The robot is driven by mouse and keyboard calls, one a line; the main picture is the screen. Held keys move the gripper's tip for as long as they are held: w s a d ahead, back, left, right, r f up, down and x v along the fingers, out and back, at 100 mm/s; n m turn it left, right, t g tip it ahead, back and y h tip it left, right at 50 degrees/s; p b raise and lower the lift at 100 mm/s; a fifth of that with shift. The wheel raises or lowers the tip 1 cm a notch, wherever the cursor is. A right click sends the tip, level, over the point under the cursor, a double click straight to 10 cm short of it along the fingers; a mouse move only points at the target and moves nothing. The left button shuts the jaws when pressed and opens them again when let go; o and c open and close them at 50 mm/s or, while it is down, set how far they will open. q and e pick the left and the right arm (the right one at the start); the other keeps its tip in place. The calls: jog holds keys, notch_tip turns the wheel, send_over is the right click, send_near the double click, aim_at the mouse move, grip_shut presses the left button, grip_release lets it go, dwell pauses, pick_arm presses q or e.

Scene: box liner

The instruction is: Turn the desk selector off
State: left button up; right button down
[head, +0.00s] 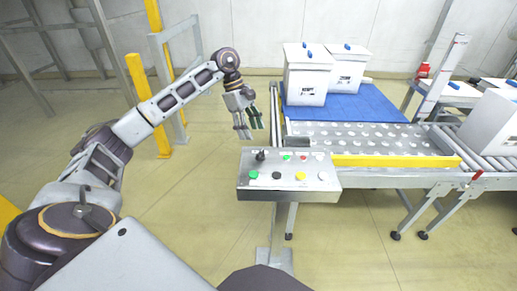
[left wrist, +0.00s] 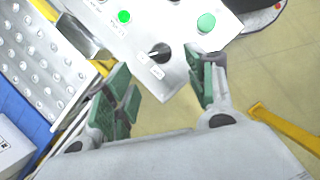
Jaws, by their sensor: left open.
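The desk selector (head: 260,155) is a black knob at the upper left of the metal control desk (head: 318,181) in the head view. In the left wrist view the selector (left wrist: 160,52) has small white labels beside it, too small to read. My left gripper (head: 249,130) is open and empty, just above and beyond the desk's back left corner. In the left wrist view its green-padded fingers (left wrist: 160,92) are spread apart, with the selector beyond the gap between them. They look apart from the knob. My right gripper is not in view.
The desk also carries a green button (head: 254,175), a black button (head: 277,175) and a yellow button (head: 300,176). A conveyor with a yellow edge (head: 395,161) and white boxes (head: 307,80) stands behind it. A yellow post (head: 148,105) stands left. Floor left of the desk is clear.

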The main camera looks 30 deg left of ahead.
aim_at(260, 152)
pick_arm(q)
jog(key=shift+x, duration=4.1)
jog(key=shift+c, duration=0.2)
jog(key=c, duration=1)
